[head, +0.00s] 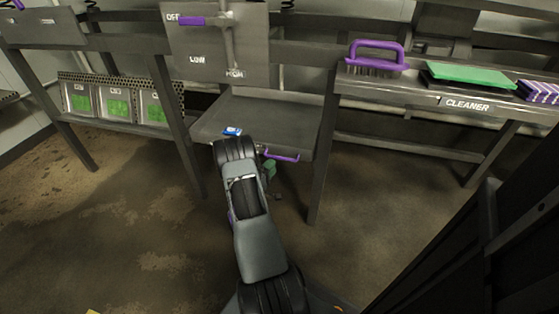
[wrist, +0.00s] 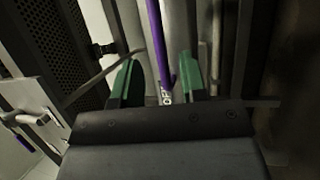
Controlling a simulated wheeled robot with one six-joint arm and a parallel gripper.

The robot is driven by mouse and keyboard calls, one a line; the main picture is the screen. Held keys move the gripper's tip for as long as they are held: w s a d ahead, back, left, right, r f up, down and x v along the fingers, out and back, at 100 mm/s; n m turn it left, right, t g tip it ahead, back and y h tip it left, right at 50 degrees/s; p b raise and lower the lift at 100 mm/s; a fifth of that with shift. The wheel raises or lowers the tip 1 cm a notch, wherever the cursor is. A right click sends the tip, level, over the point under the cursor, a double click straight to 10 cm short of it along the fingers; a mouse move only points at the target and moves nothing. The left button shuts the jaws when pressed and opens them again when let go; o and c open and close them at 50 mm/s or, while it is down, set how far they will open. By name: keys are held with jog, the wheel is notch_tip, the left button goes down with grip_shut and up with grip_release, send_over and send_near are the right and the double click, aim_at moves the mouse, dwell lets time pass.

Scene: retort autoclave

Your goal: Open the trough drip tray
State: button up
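The drip tray (head: 270,115) is a grey, shallow tray under the centre panel in the head view. A purple handle (head: 283,158) sticks out below its front edge. My gripper (head: 268,168) is beside the left end of this handle, mostly hidden behind my arm. In the wrist view my gripper (wrist: 157,82) has its two green fingers apart, with nothing clasped. A purple bar (wrist: 158,40) runs lengthwise in the picture between the fingers. I cannot tell whether it touches either finger or how deep it lies between them.
A panel (head: 215,45) with a purple-gripped lever stands above. A purple-handled brush (head: 376,56) and green block (head: 470,75) sit on the right shelf. Table legs (head: 322,165) flank the tray. The floor in front is clear.

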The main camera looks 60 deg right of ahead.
aim_at(279, 158)
jog(key=shift+b+x, duration=0.55)
jog(key=shift+x, duration=2.4)
grip_shut()
